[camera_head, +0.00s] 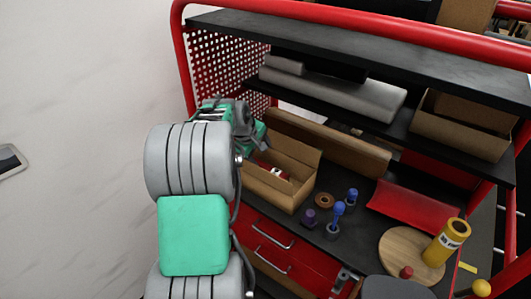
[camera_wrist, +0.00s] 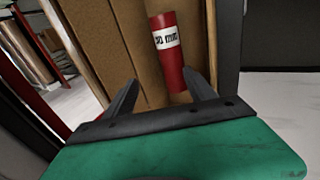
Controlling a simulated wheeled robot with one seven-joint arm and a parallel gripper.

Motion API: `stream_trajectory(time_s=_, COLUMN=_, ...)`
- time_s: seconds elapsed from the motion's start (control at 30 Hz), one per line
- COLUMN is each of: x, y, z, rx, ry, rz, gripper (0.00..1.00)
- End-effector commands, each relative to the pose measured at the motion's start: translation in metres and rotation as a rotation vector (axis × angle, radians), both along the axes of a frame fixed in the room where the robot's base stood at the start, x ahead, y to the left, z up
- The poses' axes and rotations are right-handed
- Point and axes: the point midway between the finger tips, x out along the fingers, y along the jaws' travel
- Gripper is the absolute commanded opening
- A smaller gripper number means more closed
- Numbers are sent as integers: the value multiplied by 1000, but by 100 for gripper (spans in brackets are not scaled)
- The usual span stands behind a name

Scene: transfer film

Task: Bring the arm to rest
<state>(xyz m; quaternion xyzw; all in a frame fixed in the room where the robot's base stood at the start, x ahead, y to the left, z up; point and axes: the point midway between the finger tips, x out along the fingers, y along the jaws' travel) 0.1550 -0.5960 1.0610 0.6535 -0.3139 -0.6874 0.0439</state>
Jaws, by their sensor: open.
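My gripper (camera_wrist: 163,92) is open in the wrist view, its two dark fingers apart with nothing between them. A red cylinder with a white label (camera_wrist: 168,55) lies in a cardboard box (camera_wrist: 118,35), just beyond the fingertips. In the head view my grey and green arm rises on the left and reaches toward the cart. The same box (camera_head: 296,196) stands on the cart's black worktop, with the red cylinder (camera_head: 279,173) partly showing inside. The fingers are hidden behind my arm in the head view.
The red cart has a perforated side panel (camera_head: 215,62) and shelves above the worktop. A yellow cylinder (camera_head: 446,242) stands on a round wooden board (camera_head: 402,274). A red tray (camera_head: 415,207) and small blue-topped pieces (camera_head: 338,209) are to the right. A pale wall (camera_head: 75,110) is at left.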

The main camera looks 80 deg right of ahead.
Motion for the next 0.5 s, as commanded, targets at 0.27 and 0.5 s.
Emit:
stream_trajectory(time_s=0.27, x=5, y=18, z=27, rx=-13, ry=-5, rz=11, gripper=74)
stream_trajectory(time_s=0.5, x=28, y=15, z=41, rx=-35, ry=-28, rz=32, gripper=74)
